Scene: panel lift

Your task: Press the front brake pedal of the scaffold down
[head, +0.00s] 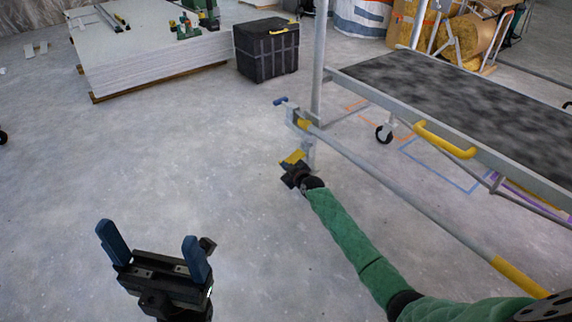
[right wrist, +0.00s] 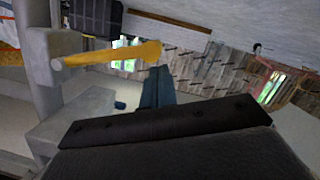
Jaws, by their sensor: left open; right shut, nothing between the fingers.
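The yellow front brake pedal (head: 293,157) sticks out low on the scaffold's near corner post, just beyond my right gripper (head: 293,173) in the head view. In the right wrist view the pedal (right wrist: 110,54) is a yellow bar reaching out from a grey post. The shut blue fingers (right wrist: 157,88) of my right gripper are close to its free end. I cannot tell whether they touch. The caster at that corner is hidden. My left gripper (head: 152,247) is open and empty over bare floor, away from the scaffold.
The scaffold has a dark deck (head: 450,95), a side rail with a yellow handle (head: 445,140) and another caster (head: 384,133). A black crate (head: 266,52) and a stack of white panels (head: 150,55) stand behind.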

